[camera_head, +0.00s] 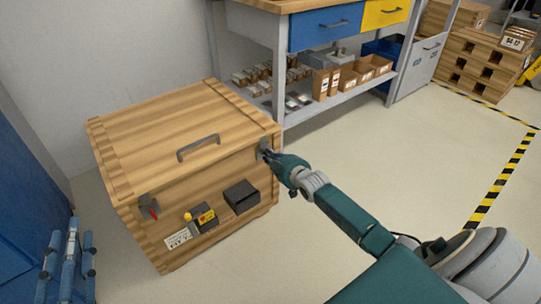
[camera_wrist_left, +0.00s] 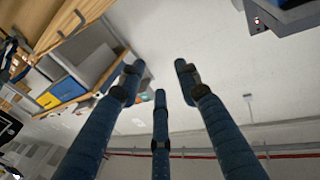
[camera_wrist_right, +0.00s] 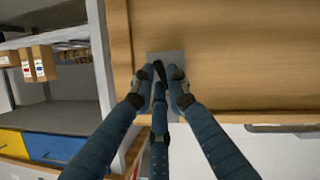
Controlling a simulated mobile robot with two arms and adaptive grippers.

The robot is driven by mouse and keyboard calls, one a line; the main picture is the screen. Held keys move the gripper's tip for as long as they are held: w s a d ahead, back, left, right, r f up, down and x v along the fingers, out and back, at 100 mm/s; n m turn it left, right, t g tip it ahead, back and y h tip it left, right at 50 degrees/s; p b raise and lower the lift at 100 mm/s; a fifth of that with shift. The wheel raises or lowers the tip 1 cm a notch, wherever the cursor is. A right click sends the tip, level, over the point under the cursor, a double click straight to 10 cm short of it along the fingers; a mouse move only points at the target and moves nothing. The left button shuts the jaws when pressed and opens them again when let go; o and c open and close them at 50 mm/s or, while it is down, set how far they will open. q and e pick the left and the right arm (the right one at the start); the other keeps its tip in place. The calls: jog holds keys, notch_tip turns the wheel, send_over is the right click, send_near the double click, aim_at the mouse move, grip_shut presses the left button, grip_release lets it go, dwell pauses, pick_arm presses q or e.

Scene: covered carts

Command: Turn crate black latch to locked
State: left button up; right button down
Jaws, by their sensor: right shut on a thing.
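A grey latch with a red part (camera_head: 149,208) is at the front left. The black latch (camera_head: 264,146) is at the front right corner, partly hidden by my right gripper (camera_head: 269,154). In the right wrist view the fingers of my right gripper (camera_wrist_right: 160,78) are closed on the black latch, over a grey plate (camera_wrist_right: 165,58). My left gripper (camera_head: 70,240) is at the lower left, fingers apart and empty; it also shows in the left wrist view (camera_wrist_left: 160,80).
A black box (camera_head: 241,196) and a yellow-and-black device (camera_head: 201,218) are on the crate's front. A workbench (camera_head: 285,60) with blue and yellow drawers stands behind right. A blue cabinet (camera_head: 25,220) is at the left. The floor at the right is clear.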

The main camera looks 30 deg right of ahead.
pick_arm(q)
notch_tip(320, 180, up, 7)
jog(key=s+t+h+b, duration=0.1)
jog(key=t, duration=0.2)
jog(key=shift+s+d+r+t, duration=0.2)
jog(key=shift+s+d+t, duration=0.05)
jog(key=shift+t, duration=0.05)
pick_arm(e)
jog(key=shift+d+m+y, duration=0.15)
jog(key=shift+m+y, duration=0.65)
jog(key=shift+m, duration=0.4)
jog(key=c, duration=1.7)
grip_release()
jog(key=shift+f, duration=0.1)
jog(key=v, duration=1.2)
jog(key=shift+r, duration=0.2)
